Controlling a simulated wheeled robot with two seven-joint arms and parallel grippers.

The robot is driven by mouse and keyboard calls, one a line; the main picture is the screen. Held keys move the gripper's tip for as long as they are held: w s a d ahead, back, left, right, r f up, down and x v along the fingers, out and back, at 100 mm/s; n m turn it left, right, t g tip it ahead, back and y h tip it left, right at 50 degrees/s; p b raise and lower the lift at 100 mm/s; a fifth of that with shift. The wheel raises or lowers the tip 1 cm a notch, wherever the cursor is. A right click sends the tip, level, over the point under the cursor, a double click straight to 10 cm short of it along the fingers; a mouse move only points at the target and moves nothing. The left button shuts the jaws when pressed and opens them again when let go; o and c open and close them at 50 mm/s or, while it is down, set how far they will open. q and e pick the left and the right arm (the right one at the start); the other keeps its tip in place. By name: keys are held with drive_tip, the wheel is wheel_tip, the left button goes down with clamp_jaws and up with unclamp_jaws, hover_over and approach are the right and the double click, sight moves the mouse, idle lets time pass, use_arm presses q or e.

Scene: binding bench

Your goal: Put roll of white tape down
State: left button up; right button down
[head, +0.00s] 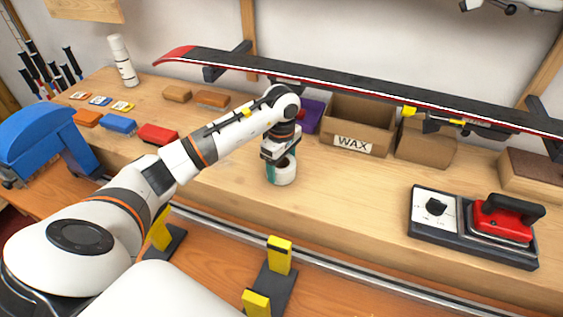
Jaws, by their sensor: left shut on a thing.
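The roll of white tape (284,174) is below my left gripper (280,158), near the middle of the bench (340,200). My left gripper points down and is shut on the roll. A teal strip shows at the roll's left side. The gripper hides the roll's top. I cannot tell whether the roll's underside touches the bench top. My right gripper is not in view.
A cardboard WAX box (356,128) and a purple item (307,116) stand behind the gripper. A ski (350,85) spans above them. A red iron (503,220) sits on the right. Colored blocks and a white bottle (122,62) are on the left. Bench right of the roll is clear.

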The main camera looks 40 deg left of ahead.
use_arm(q)
drive_tip(key=shift+f, duration=0.1)
drive_tip(key=shift+f, duration=0.2)
drive_tip(key=o, duration=1)
drive_tip(key=shift+r, duration=0.1)
drive_tip(key=shift+r, duration=0.4)
wheel_tip(320, 180, up, 12)
drive_tip(key=b, duration=0.2)
drive_tip(key=shift+f+b, duration=0.25)
drive_tip(key=shift+b, duration=0.05)
